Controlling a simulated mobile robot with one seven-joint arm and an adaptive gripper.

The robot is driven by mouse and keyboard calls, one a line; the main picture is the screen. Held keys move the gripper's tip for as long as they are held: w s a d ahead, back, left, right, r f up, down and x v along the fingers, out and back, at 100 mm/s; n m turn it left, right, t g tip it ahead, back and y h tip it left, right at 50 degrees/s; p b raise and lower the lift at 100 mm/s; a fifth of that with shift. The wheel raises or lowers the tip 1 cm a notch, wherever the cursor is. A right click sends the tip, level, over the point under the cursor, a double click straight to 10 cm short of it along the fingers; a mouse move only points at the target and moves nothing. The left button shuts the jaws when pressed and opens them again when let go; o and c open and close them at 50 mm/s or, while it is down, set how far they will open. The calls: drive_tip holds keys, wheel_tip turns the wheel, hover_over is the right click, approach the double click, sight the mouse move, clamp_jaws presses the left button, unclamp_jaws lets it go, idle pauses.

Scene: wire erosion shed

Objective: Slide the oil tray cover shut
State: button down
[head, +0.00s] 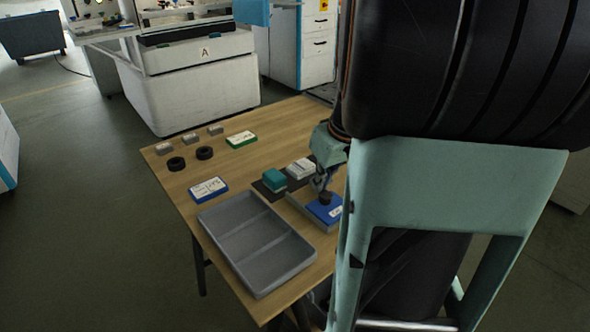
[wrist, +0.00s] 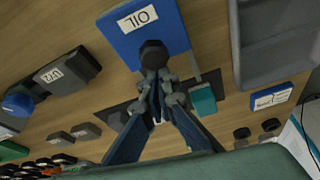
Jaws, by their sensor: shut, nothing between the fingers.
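The oil tray (head: 300,203) is a small grey tray near the table's right side, partly hidden by my arm. Its blue cover (head: 318,213) lies over the right part, and a strip of grey shows uncovered at the left. In the wrist view the blue cover (wrist: 120,45) bears a white label reading OIL, with a dark round knob (wrist: 153,52) at its edge. My gripper (head: 322,188) points down at the knob. In the wrist view the closed fingers (wrist: 152,78) are right by the knob; I cannot tell if they touch it. Nothing is held.
A large grey divided tray (head: 255,240) stands left of the oil tray. A teal block (head: 273,180) and a white-topped box (head: 301,168) sit behind, on a dark mat. A blue-edged card box (head: 208,190), black rings (head: 204,153) and a green-edged box (head: 241,138) lie farther off.

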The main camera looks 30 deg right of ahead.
drive_tip(key=shift+s+f, duration=0.15)
drive_tip(key=shift+s, duration=0.25)
